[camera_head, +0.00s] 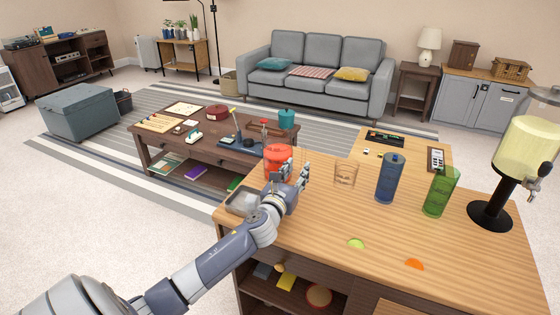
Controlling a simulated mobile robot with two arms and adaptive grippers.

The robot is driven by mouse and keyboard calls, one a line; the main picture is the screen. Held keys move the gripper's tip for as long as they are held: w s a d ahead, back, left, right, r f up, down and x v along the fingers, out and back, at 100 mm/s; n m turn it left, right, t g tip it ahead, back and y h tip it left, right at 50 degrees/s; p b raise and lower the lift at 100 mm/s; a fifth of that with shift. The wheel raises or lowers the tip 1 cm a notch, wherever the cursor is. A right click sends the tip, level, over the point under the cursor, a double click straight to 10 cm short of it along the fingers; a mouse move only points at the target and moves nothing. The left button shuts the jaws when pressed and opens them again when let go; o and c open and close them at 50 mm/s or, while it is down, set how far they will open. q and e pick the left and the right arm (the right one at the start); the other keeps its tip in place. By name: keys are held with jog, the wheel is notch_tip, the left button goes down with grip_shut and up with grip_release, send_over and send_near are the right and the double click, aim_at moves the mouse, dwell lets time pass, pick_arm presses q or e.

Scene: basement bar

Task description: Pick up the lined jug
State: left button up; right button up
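No vessel is clearly marked as the lined jug. A blue tall vessel (390,179) and a green tall vessel (440,191) stand upright on the wooden counter, with faint bands on them. A low clear vessel with brown lines (345,175) stands left of the blue one. A red container (277,154) stands at the counter's far left corner. My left gripper (295,170) is in front of the red container and hides part of its lower side. Its fingers look apart, and I see nothing between them; contact with the red container cannot be told. My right gripper is out of view.
A grey metal tray (240,203) lies beside my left arm. A drink dispenser (526,145) on a black base stands at the right. Lime (356,244) and orange (414,264) pieces lie near the front. The middle of the counter (340,215) is clear.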

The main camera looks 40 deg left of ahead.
aim_at(303, 162)
pick_arm(q)
jog(key=shift+w+a, duration=0.1)
jog(key=shift+w, duration=0.3)
jog(key=shift+w+f, duration=0.1)
jog(key=shift+w, duration=0.15)
jog(key=x, duration=0.4)
jog(key=shift+w, duration=0.1)
jog(key=shift+w+a, duration=0.15)
jog(key=shift+w, duration=0.2)
grip_shut()
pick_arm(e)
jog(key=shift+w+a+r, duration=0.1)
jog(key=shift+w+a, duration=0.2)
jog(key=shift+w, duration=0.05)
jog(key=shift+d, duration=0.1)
